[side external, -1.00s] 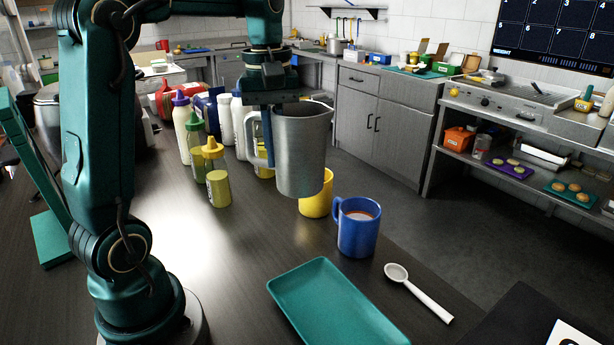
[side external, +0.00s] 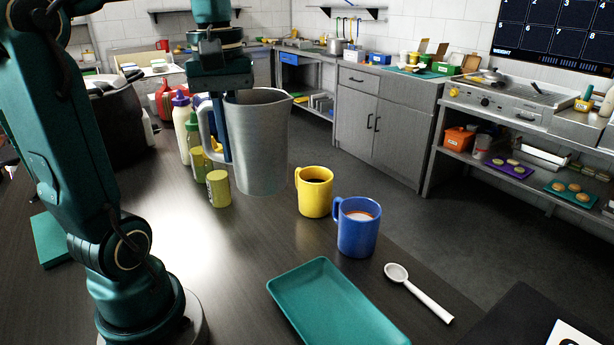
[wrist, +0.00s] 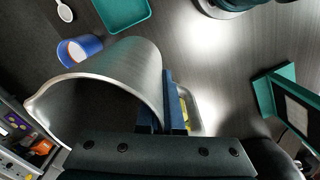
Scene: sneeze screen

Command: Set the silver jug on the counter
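The silver jug (side external: 262,145) hangs upright from my gripper (side external: 224,150), its spout to the right and its handle to the left. Its base is low over the dark counter (side external: 200,265); I cannot tell whether it touches. In the wrist view the jug (wrist: 120,65) shows its open mouth and rim. My gripper's blue fingers (wrist: 172,100) are closed at the jug's handle side; the exact contact is partly hidden. The jug hides part of the bottle row behind it.
A yellow mug (side external: 314,192) and a blue mug (side external: 357,227) stand to the jug's right. A small yellow-green jar (side external: 218,189) is close on its left, near several bottles (side external: 183,125). A teal tray (side external: 335,305) and white spoon (side external: 420,293) lie in front.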

